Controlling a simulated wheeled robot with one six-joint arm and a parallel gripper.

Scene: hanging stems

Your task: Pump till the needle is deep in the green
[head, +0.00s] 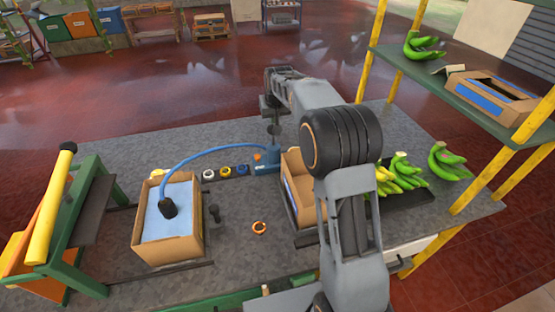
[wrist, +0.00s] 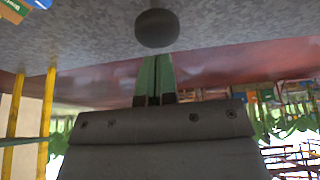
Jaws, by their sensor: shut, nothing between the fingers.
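A blue pump (head: 266,163) stands at the back of the grey workbench. A dark knob, apparently its handle top, (head: 274,130) is above it. My gripper (head: 270,108) is just over this knob. In the wrist view the dark round knob (wrist: 157,28) lies just past the fingertips of my gripper (wrist: 155,58), which are together and empty. I cannot tell whether they touch it. A blue hose (head: 205,152) arches from the pump to a black fitting (head: 168,208) on a pale blue bag (head: 180,197) in a cardboard box (head: 168,250). No gauge needle or green zone can be made out.
White, yellow and blue rings (head: 226,171) lie left of the pump. An orange ring (head: 259,228) lies nearer. A second cardboard box (head: 299,192) and green bananas (head: 404,170) are on the right. A green stand with a yellow roller (head: 50,205) is at left.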

